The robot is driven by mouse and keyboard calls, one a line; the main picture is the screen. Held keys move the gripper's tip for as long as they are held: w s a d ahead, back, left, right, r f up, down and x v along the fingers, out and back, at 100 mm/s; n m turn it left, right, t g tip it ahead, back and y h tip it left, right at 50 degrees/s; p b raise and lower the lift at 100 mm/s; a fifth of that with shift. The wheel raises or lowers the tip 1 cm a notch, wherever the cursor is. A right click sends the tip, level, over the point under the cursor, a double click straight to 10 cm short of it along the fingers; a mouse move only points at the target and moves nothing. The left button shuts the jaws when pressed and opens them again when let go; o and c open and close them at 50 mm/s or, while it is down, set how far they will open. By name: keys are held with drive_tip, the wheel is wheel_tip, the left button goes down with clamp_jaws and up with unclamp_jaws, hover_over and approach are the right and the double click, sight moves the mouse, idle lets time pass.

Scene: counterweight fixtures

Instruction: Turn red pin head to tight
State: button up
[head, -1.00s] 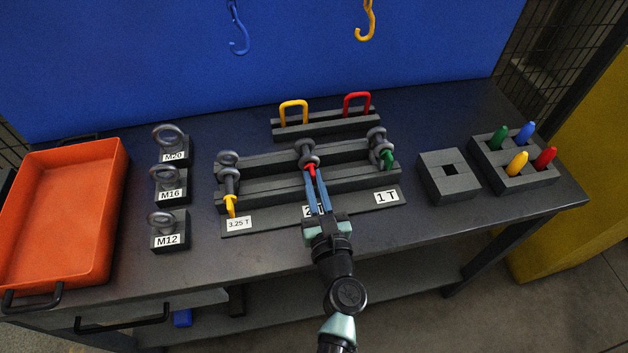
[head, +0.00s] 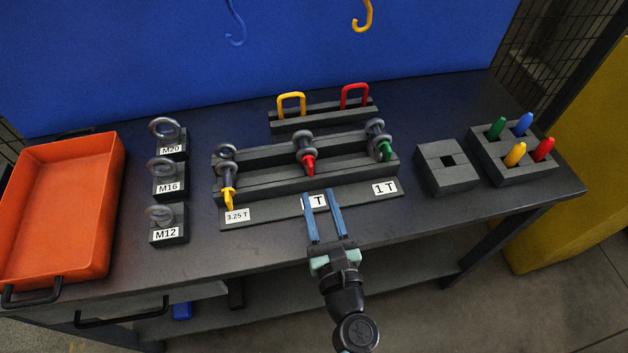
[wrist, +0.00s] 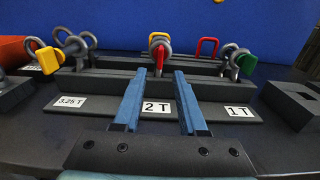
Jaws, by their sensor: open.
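The red pin head (head: 309,165) sits on the front of the middle shackle (head: 304,144) in the dark rack, above the 2 T label. In the wrist view the red pin head (wrist: 159,57) is a narrow upright shape ahead of my fingers, on the grey shackle (wrist: 158,41). My gripper (head: 321,192) is open and empty, with two blue fingers apart in front of the rack, over the 2 T label. In the wrist view my gripper's fingertips (wrist: 157,75) lie either side of the line to the pin head, short of it and not touching it.
A yellow pin head (head: 228,198) is at left and a green pin head (head: 387,152) at right on the same rack (head: 270,187). Ringed blocks and an orange tray (head: 60,215) stand further left. A grey block (head: 447,178) and a colored-peg block (head: 520,175) stand right.

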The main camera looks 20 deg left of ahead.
drive_tip(key=v, duration=0.6)
drive_tip(key=shift+s, duration=0.15)
drive_tip(key=shift+d, duration=0.1)
